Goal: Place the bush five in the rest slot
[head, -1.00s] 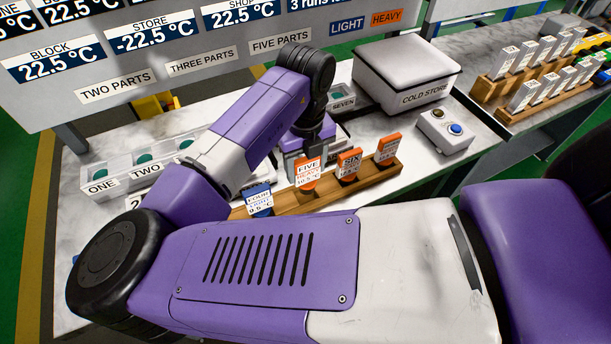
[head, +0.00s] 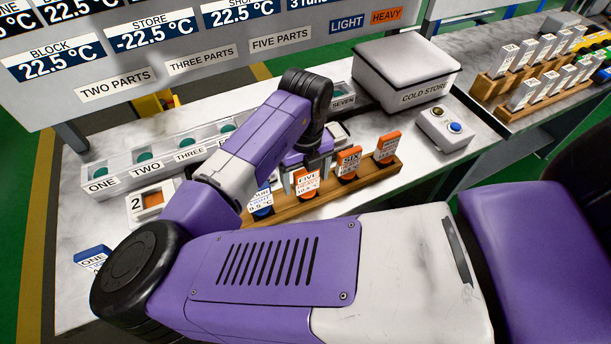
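The bush five (head: 307,184) is an orange part with a white tag reading FIVE. It stands upright at the wooden rack (head: 320,204), in line between the blue bush four (head: 262,202) and the orange bush six (head: 348,162). Its tag top falls in line with the row. My gripper (head: 306,168) points down right behind and around the tag, with a finger showing on each side. Whether the fingers touch the bush cannot be made out. The rest slot under it is hidden by the bush.
Bush seven (head: 387,146) stands at the rack's right end. A white block with numbered pockets (head: 140,178) runs behind, partly hidden by my arm. The cold store box (head: 405,70) and a button box (head: 446,130) stand right. A blue tag ONE (head: 92,257) lies at left.

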